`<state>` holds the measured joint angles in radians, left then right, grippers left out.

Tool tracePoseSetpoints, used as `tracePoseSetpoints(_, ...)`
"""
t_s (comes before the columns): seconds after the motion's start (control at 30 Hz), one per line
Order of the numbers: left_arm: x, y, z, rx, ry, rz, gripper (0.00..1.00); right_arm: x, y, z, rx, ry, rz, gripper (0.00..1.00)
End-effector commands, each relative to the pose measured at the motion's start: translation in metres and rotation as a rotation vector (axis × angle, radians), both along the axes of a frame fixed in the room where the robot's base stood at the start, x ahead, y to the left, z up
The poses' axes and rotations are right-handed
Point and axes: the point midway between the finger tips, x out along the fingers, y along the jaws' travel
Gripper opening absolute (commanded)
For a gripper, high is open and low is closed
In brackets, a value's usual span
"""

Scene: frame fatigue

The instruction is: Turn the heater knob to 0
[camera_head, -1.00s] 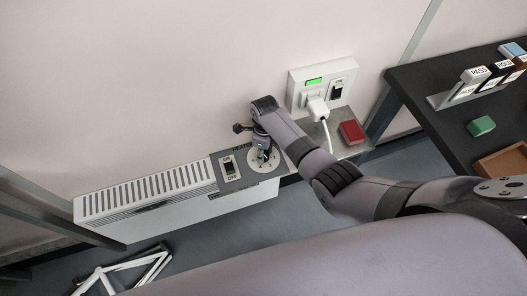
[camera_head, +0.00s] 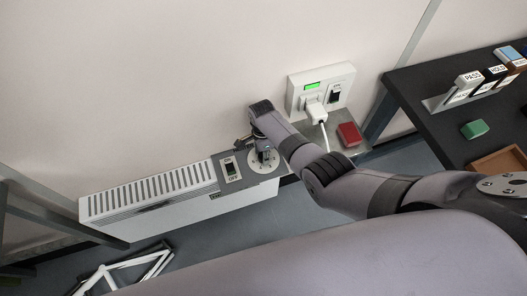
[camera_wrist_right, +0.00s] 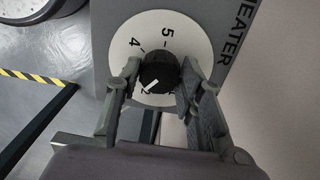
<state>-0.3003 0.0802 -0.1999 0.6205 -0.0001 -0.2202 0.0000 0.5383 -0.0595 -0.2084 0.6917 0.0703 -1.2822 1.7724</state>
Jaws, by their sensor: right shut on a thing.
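The heater knob (camera_wrist_right: 158,72) is dark and round with a white pointer line. It sits on a white dial plate (camera_wrist_right: 187,42) with black numbers. The pointer faces down and left in the right wrist view, near the 2. My right gripper (camera_wrist_right: 155,76) is shut on the knob, a finger on each side. The fingers hide part of the dial, and I cannot see the 0. In the head view my right gripper (camera_head: 264,155) reaches down over the dial plate (camera_head: 258,167) on the heater panel. My left gripper is not in view.
The white heater (camera_head: 150,203) has an ON/OFF switch (camera_head: 230,168) left of the dial. A wall socket (camera_head: 322,88) with a plugged-in cord and a red block (camera_head: 348,134) are close right of my arm. A dark table (camera_head: 440,110) stands at right. A white frame (camera_head: 125,272) lies on the floor.

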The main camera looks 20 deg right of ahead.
Motion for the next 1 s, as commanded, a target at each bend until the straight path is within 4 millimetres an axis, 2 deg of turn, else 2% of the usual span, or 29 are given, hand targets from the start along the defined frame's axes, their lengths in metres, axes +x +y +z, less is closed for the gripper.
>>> tracePoseSetpoints(1.0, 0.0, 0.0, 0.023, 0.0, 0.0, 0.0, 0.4, -0.001, 0.002, 0.001, 0.001, 0.0, 0.964, 0.07)
